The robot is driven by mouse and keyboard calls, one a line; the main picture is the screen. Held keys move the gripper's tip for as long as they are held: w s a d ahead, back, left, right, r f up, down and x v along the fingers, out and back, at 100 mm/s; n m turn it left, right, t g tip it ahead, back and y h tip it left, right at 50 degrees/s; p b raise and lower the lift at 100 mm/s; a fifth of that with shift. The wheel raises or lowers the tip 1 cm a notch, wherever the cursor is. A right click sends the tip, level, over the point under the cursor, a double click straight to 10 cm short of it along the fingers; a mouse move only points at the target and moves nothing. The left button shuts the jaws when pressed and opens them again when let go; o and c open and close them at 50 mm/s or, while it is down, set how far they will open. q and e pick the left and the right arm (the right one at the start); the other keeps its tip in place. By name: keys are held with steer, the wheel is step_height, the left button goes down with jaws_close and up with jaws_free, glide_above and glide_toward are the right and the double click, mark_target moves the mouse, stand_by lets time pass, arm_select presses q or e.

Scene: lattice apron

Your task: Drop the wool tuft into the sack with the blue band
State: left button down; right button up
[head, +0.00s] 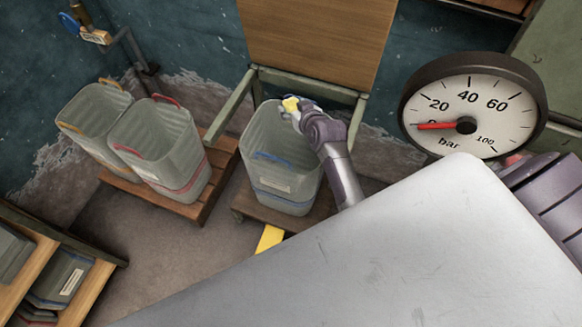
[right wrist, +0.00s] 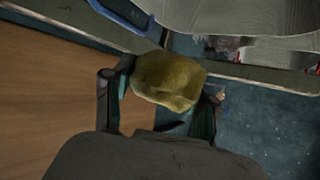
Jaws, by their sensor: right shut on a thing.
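The sack with the blue band (head: 290,190) is a grey, open-topped, bin-like container with a blue handle and a blue band low down. It stands upright on a low wooden platform in the head view. My right gripper (head: 295,108) is shut on the yellowish wool tuft (head: 290,103). In the head view the tuft appears at the far part of this container's rim; its exact height above it is unclear. In the right wrist view the tuft (right wrist: 168,80) sits between both fingers. The container's inside bottom is hidden. My left gripper is not in view.
Two similar containers, one with yellow handles (head: 90,125) and one with red (head: 160,145), stand on a pallet (head: 190,208) to the left. A pressure gauge (head: 480,90) is at the right. A wooden panel (head: 310,40) rises behind the blue-banded container.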

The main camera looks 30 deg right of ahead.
steer(key=o, duration=1)
steer(key=shift+c, duration=0.2)
steer(key=v, duration=1.2)
steer(key=shift+s+a+f, duration=0.1)
